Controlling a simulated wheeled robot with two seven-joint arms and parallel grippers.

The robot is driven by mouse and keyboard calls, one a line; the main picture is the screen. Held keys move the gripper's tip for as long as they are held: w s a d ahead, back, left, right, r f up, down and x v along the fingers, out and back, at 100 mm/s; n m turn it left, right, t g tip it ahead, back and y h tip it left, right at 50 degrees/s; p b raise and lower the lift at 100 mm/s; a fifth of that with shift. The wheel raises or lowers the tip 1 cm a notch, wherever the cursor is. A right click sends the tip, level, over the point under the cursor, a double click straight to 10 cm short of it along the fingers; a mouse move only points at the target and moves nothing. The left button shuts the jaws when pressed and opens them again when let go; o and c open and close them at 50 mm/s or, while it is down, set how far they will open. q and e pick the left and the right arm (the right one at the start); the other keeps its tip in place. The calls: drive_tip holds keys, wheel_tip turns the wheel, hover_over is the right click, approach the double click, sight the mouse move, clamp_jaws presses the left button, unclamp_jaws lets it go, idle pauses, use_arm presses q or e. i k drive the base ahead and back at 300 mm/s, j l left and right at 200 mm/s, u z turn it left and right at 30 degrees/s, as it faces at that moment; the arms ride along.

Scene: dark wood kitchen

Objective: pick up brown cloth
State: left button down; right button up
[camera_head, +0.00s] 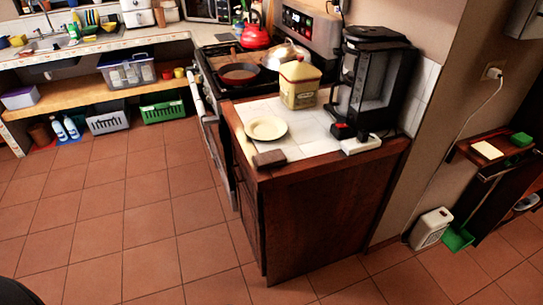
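A small, flat brown piece (269,158), which looks like the folded brown cloth, lies at the front left corner of the white tiled counter (312,146). It sits right at the counter edge, just in front of a cream plate (266,128). Neither of my grippers shows in the head view.
A yellow canister (299,86), a black coffee machine (372,85) and a white power strip (360,144) stand behind on the counter. The stove left of it holds a dark pan (240,74) and a red kettle (255,36). The tiled floor (130,220) at left is clear.

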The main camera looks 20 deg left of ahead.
sight(274, 158)
drive_tip(key=j+z, duration=0.2)
drive_tip(key=j, duration=0.25)
drive_tip(key=k+j+z, duration=0.1)
drive_tip(key=j+z, duration=0.15)
drive_tip(key=j, duration=0.2)
drive_tip(key=k+j+z, duration=0.2)
drive_tip(key=j, duration=0.25)
drive_tip(key=j+z, duration=0.2)
drive_tip(key=j, duration=0.25)
drive_tip(key=k+j+z, duration=0.25)
drive_tip(key=j, duration=0.15)
